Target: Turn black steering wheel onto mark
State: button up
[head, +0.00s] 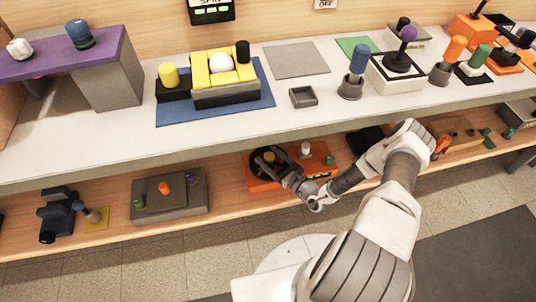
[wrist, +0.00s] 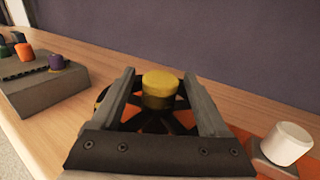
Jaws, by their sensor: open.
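The black steering wheel (head: 267,163) is on an orange board (head: 262,185) on the lower shelf, partly hidden by my gripper in the head view. In the wrist view the black wheel (wrist: 150,122) shows between and behind my fingers, with a yellow hub (wrist: 159,88) at its centre. My gripper (head: 278,165) is open, its two fingers at the wheel, one on each side of the hub in the wrist view (wrist: 160,95). I cannot tell whether the fingers touch the wheel. I cannot make out the mark.
A white knob (wrist: 287,145) stands right of the wheel on the orange board. A grey board (head: 170,207) with coloured knobs lies left on the lower shelf. The upper counter's front edge (head: 190,158) runs above my gripper. A wooden board (head: 462,150) lies to the right.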

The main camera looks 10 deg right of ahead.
jog(key=shift+c, duration=0.2)
grip_shut()
dwell(1.3)
